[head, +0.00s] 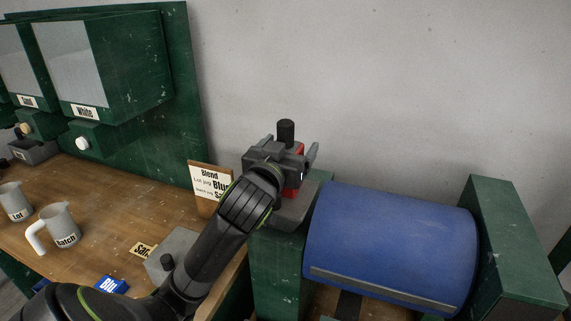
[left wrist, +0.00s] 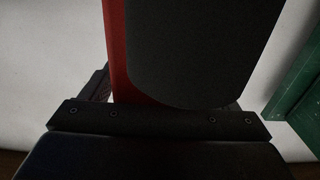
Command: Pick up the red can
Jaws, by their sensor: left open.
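The red can (head: 299,172) is at the far side of my left gripper in the head view, mostly hidden behind it. A black cylindrical piece (head: 286,133) rises above the gripper, seemingly part of the can. My left gripper (head: 284,152) is open, its fingers spread to either side of the can. In the left wrist view, a red strip (left wrist: 117,50) stands beside a large dark rounded shape (left wrist: 195,45) close in front of the gripper. I cannot tell whether the fingers touch the can. My right gripper is not in view.
A blue drum (head: 395,245) lies right of the can between green supports. A grey block (head: 297,212) sits below the can. Left, a wooden bench (head: 110,205) holds the Batch jug (head: 62,228), Lot jug (head: 14,203) and a Blend sign (head: 211,183). Green bins (head: 130,60) hang above.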

